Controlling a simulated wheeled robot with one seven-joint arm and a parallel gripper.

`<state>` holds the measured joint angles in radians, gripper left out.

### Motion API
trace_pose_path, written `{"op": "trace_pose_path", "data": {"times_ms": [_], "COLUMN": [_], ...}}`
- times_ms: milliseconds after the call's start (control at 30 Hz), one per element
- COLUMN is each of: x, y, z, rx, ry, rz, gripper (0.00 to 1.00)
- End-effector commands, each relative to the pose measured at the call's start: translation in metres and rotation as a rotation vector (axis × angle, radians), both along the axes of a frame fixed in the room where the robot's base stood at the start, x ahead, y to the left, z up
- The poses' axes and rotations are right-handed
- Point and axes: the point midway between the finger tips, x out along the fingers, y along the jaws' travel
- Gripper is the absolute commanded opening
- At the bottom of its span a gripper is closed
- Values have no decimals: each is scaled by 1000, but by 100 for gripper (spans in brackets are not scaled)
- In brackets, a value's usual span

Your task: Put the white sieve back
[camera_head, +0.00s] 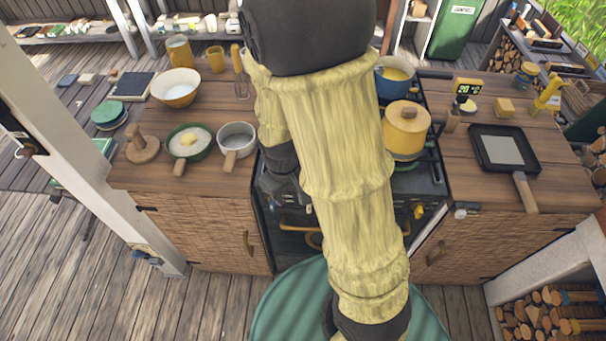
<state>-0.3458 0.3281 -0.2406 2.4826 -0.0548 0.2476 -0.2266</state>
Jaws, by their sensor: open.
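I cannot make out a white sieve for certain. A small pale round vessel (237,133) with a short wooden handle sits on the left counter; its inside is too small to tell whether it is mesh. My arm rises through the middle of the view and folds back down. The dark end of it, with my gripper (281,190), shows only in part at the stove's left edge, right of and below the pale vessel. My gripper is open and apart from that vessel. The arm hides much of the stove and the counter behind.
A green pan (188,142), a white-and-tan bowl (176,88) and a whisk (240,83) stand on the left counter. A yellow pot (404,133) and a blue pot (393,78) stand on the stove. A black square pan (504,151) lies right. A white post (95,120) rises at left.

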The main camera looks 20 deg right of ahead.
Motion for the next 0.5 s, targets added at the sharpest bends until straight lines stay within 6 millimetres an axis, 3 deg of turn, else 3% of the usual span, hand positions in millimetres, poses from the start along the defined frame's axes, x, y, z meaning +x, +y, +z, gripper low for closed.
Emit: {"op": "trace_pose_path", "data": {"times_ms": [100, 233, 333, 500], "x": [-8, -20, -26, -29], "y": [-10, -20, -24, -25], "z": [33, 61, 73, 77], "rx": [72, 121, 138, 145], "ry": [-59, -111, -137, -143], "rz": [-157, -301, -365, -391], "gripper": [49, 49, 49, 49]}}
